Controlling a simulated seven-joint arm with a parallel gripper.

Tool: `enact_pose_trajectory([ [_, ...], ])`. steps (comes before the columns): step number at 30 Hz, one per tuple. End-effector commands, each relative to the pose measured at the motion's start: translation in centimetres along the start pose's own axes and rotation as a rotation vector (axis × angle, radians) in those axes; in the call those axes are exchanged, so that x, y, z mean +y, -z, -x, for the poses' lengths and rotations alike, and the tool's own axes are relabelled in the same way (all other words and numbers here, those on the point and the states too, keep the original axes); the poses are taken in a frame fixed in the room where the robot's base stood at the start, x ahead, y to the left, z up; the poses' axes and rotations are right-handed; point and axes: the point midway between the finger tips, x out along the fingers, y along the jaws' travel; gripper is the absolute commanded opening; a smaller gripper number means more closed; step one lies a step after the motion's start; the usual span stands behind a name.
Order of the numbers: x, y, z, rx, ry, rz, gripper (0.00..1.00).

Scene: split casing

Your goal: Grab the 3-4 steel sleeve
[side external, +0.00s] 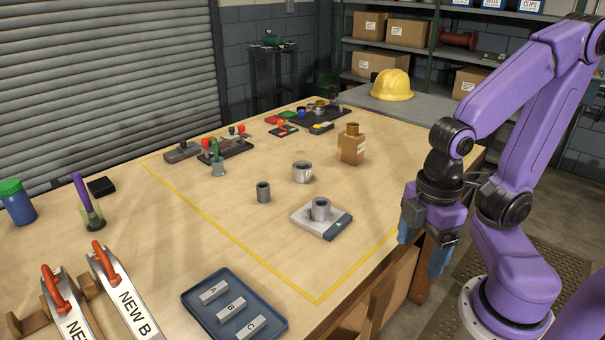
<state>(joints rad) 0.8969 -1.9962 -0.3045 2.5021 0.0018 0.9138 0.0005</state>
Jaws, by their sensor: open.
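A small dark grey hollow cylinder (263,192) stands upright on the table, and it looks like a steel sleeve. A wider, shinier metal ring (302,173) with a pale label stands behind it to the right. A grey block (320,211) with a round bore sits on a light square plate (338,228) in front of them. I cannot read any "3-4" mark, so I cannot tell for sure which piece bears it. My gripper (425,250) has blue fingers pointing down. It is open and empty by the table's right edge, well apart from these pieces.
Several fixtures and small parts lie at the back. A yellow line (230,235) borders mostly clear tabletop.

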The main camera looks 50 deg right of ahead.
Motion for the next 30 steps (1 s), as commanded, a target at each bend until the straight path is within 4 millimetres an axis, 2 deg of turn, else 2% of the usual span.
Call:
enact_pose_trajectory([
  [9, 0.0, 0.0, 0.0, 0.0, 0.0, 0.0, 0.8],
  [10, 0.0, 0.0, 0.0, 0.0, 0.0, 0.0, 0.83],
  [11, 0.0, 0.0, 0.0, 0.0, 0.0, 0.0, 0.93],
  [12, 0.0, 0.0, 0.0, 0.0, 0.0, 0.0, 0.95],
  [21, 0.3, 0.1, -0.1, -0.008, -0.011, 0.006, 0.95],
  [23, 1.1, 0.3, -0.3, -0.026, -0.036, 0.021, 0.95],
  [26, 3.7, 0.9, -0.8, -0.087, -0.117, 0.074, 0.95],
  [30, 9.5, 2.1, -1.6, -0.233, -0.276, 0.202, 0.95],
])
